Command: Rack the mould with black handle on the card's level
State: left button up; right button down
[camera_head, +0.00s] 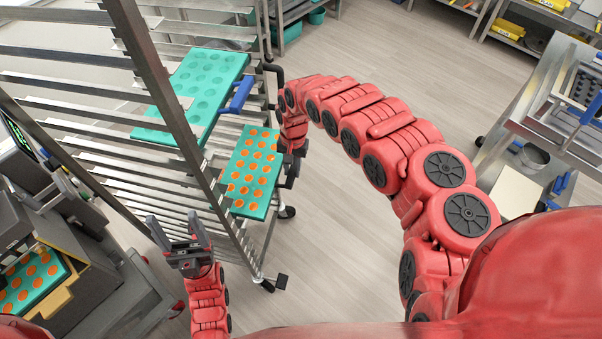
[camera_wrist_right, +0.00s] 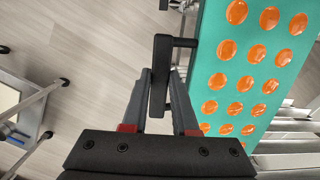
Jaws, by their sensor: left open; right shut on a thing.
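The teal mould with orange-filled cavities (camera_head: 262,135) is at the right side of the rack (camera_head: 170,85), lower than another mould. It also fills the right of the right wrist view (camera_wrist_right: 220,75). Its black handle (camera_wrist_right: 160,60) is between the fingers of my right gripper (camera_wrist_right: 158,90), which is shut on it. I cannot tell whether the mould rests on rails. A teal mould with empty-looking cavities (camera_head: 215,65) and a blue handle (camera_head: 237,95) sits higher in the rack. My left gripper (camera_head: 182,235) is open and empty, in front of the rack's lower part. I cannot make out a card.
A machine (camera_head: 60,215) at the left has another orange-filled teal mould (camera_head: 30,280) at its front. A metal table (camera_head: 535,125) with a pot and a pale sheet stands at the right. Rack posts and rails stand close to both grippers.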

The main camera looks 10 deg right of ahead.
aim_at(279, 167)
jog(key=a+b, duration=0.1)
jog(key=w+a+b, duration=0.1)
jog(key=a+b, duration=0.1)
jog(key=shift+w+a+f, duration=0.1)
jog(key=shift+w+f, duration=0.1)
jog(key=shift+f, duration=0.1)
jog(key=shift+w+a+r+b, duration=0.2)
jog(key=shift+w+a+b, duration=0.05)
jog(key=shift+a+b, duration=0.1)
jog(key=shift+s+r, duration=0.1)
jog(key=shift+f, duration=0.3)
jog(key=c, duration=0.6)
grip_release()
